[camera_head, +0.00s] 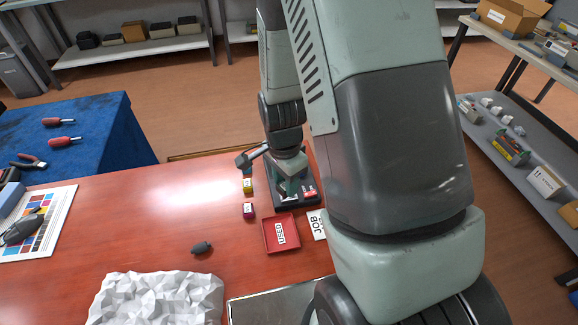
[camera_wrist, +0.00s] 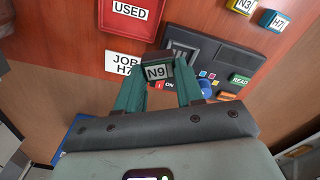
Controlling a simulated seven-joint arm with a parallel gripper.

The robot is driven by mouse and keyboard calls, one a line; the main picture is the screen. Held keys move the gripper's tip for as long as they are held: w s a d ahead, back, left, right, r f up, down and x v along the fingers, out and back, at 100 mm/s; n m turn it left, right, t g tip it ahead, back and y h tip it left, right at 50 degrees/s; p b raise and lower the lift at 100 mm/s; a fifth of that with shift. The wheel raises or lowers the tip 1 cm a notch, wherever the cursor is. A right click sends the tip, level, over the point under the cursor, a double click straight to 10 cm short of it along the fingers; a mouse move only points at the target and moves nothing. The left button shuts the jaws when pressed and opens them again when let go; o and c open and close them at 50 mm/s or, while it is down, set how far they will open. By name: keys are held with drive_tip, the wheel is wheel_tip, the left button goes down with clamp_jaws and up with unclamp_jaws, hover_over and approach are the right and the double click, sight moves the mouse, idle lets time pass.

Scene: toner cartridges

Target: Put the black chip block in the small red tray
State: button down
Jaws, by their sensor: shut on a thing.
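My gripper (camera_wrist: 158,82) is shut on a dark block (camera_wrist: 155,61) with a white N9 label, which appears to be the black chip block. The block sits between the teal fingertips in the wrist view, over or beside the dark reader device (camera_wrist: 208,52); its height above it is hard to tell. In the head view my gripper (camera_head: 289,188) is at the device (camera_head: 279,202), and the held block is not clear there. The small red tray (camera_head: 266,247) lies just in front of the device, with a USED label inside. It also shows in the wrist view (camera_wrist: 113,27).
A JOB card (camera_head: 318,224) lies right of the tray. Coloured chip blocks, yellow (camera_head: 248,186) and red (camera_head: 249,211), stand left of the device. A dark lump (camera_head: 202,247) and a white faceted form (camera_head: 157,298) lie nearer.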

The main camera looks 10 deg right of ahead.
drive_tip(key=shift+s+a+f+n, duration=0.45)
drive_tip(key=shift+s+f+n, duration=0.45)
drive_tip(key=shift+f+n, duration=0.3)
drive_tip(key=shift+s+a+f+n, duration=0.45)
drive_tip(key=shift+s+f+n, duration=0.55)
drive_tip(key=shift+f, duration=0.35)
drive_tip(key=shift+s+a+f+n, duration=0.45)
drive_tip(key=shift+s+f+n, duration=0.35)
drive_tip(key=shift+f+n, duration=0.45)
drive_tip(key=shift+f, duration=0.8)
drive_tip(key=c, duration=0.6)
unclamp_jaws()
drive_tip(key=shift+r, duration=2.15)
